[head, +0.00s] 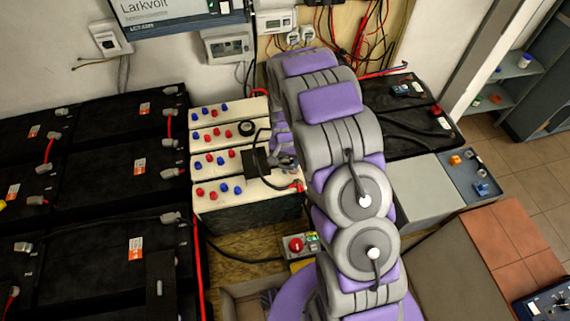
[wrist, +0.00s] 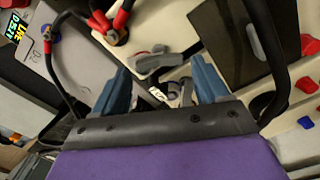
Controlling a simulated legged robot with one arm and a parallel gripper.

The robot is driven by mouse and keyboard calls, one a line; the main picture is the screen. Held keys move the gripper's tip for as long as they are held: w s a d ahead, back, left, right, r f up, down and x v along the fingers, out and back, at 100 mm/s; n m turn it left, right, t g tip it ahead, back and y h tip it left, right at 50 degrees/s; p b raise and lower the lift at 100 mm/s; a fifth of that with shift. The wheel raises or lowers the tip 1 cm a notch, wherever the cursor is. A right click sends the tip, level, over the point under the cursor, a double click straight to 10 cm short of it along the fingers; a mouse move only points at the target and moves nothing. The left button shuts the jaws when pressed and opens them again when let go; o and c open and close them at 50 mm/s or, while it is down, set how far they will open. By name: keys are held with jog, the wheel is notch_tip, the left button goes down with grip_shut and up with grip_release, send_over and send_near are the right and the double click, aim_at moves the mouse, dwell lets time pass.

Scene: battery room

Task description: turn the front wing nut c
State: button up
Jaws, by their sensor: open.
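In the wrist view my gripper (wrist: 160,66) is open, with one blue finger on each side of a small metal fitting (wrist: 180,92). The fitting looks like a wing nut, with a small white tag beside it. The tag's letter is too small to read, and the gripper's edge hides its lower part. A grey terminal piece (wrist: 154,62) lies just beyond, on the pale battery top. Whether the fingers touch the fitting, I cannot tell. In the head view my gripper (head: 284,161) is over the right end of the white-topped batteries (head: 230,160), partly hidden by my arm.
Red clamps on black cables (wrist: 122,20) lie close beyond the fingers. Red and blue caps (wrist: 308,46) stand at the right. Large black batteries (head: 110,190) fill the left of the head view. A red-button box (head: 297,245) stands in front. Tiled floor (head: 540,165) is open at right.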

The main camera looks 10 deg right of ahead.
aim_at(287, 169)
jog(key=shift+f, duration=1.2)
jog(key=shift+c, duration=0.3)
jog(key=c, duration=0.7)
jog(key=shift+r+n, duration=0.1)
jog(key=shift+n, duration=0.3)
jog(key=shift+n+p, duration=0.6)
jog(key=shift+p, duration=0.1)
jog(key=shift+w+n+p, duration=0.1)
jog(key=shift+n+p, duration=0.85)
jog(key=shift+n, duration=0.85)
